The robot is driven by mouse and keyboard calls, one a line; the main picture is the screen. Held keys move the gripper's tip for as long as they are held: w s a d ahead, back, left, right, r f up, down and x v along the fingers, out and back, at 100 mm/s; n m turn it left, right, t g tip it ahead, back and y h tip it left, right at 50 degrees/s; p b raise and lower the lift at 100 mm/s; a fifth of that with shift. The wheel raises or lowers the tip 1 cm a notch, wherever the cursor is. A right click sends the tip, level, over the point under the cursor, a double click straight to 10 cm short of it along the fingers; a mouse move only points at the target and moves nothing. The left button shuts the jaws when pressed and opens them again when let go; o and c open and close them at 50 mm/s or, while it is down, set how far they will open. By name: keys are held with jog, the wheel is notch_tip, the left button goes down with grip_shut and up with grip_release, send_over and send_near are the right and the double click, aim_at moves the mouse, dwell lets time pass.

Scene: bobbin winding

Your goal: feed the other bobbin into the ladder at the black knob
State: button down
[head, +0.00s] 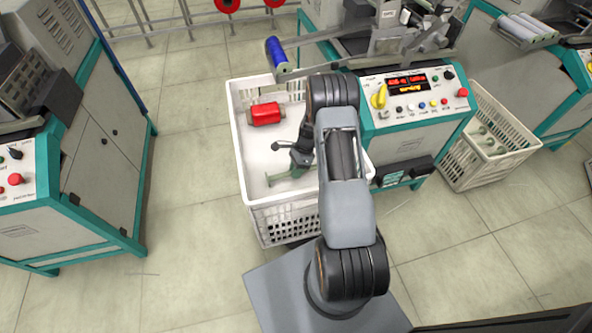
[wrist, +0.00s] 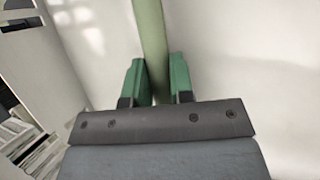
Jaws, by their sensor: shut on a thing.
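My gripper (head: 292,168) is low inside the white crate (head: 240,150). In the wrist view its green fingers (wrist: 158,85) are shut on a plain pale green tube (wrist: 150,35); the tube also shows in the head view (head: 282,177) as a bare bobbin near the crate floor. A red bobbin (head: 265,113) lies in the same crate, behind and left of my gripper. A blue bobbin (head: 276,54) sits at the outer end of the rails on the middle machine. A black knob (head: 15,153) is on the left machine's panel; its ladder is not clear.
The middle machine's panel has a yellow knob (head: 380,97) and a small black knob (head: 448,75). A second crate (head: 500,165) with pale green tubes stands at right. White bobbins (head: 528,27) rest on the right machine. Floor between the left machine and crate is clear.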

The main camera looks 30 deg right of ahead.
jog(key=c, duration=1)
grip_release()
jog(key=shift+f, duration=0.15)
